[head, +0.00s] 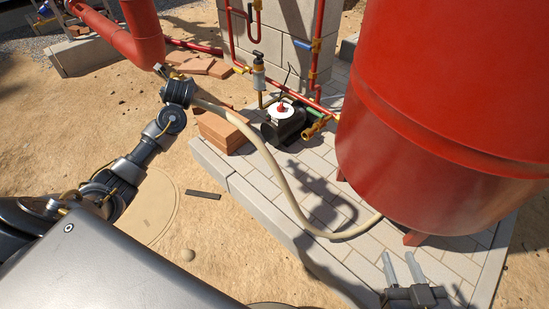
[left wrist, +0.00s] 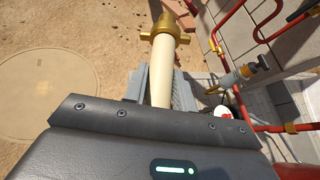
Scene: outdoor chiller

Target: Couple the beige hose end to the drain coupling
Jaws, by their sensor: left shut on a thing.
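The beige hose (head: 268,150) runs from my left gripper (head: 163,74) in an arc over the paving to the red tank's foot. In the left wrist view, my left gripper (left wrist: 160,90) is shut around the beige hose end (left wrist: 161,70), just behind its brass collar (left wrist: 165,28), which points away from me. A brass fitting (head: 317,127), which looks like the drain coupling, sits low beside the black pump, right of and apart from the held hose end. My right gripper (head: 402,267) is open and empty over the paving at the lower right.
The large red tank (head: 450,110) fills the right side. The black pump (head: 284,122), red pipes (head: 315,50) and brown bricks (head: 222,131) stand near the block wall. A raised kerb (head: 235,188) edges the paving. Sand at the left is mostly clear.

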